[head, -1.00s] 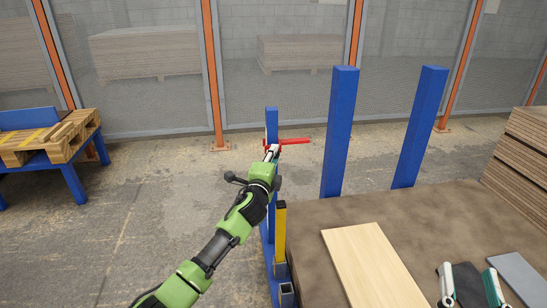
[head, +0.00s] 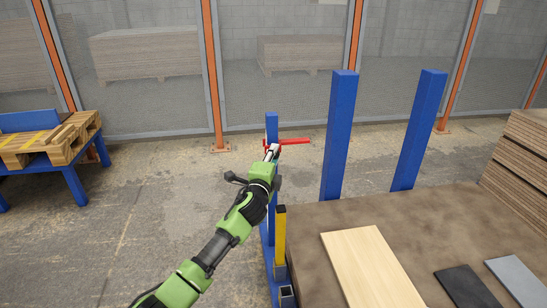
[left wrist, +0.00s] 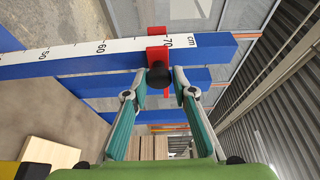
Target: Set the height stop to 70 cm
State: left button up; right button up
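The height stop, a red block with a black knob, sits on the blue post, whose white cm scale (left wrist: 120,46) shows in the left wrist view. The red block (left wrist: 157,55) lies just left of the 70 mark, its right edge close to that number. My left gripper (left wrist: 160,74) has its fingertips on both sides of the black knob (left wrist: 158,76) and appears shut on it. In the head view the left gripper (head: 271,153) is at the post (head: 271,124), and the stop's red arm (head: 296,141) points right. My right gripper is out of view.
A brown table (head: 330,215) holds a light wooden board (head: 371,265), a black panel (head: 466,287) and a grey panel (head: 518,277). Two tall blue posts (head: 339,135) stand at its back edge. A yellow upright (head: 281,235) stands close beside my left arm.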

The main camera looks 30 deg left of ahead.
pick_arm(q)
jog(key=shift+o, duration=1.3)
jog(key=shift+r, duration=0.4)
jog(key=shift+f, duration=0.1)
jog(key=shift+s+f, duration=0.1)
jog(key=v, duration=1.2)
jog(key=shift+a, duration=0.1)
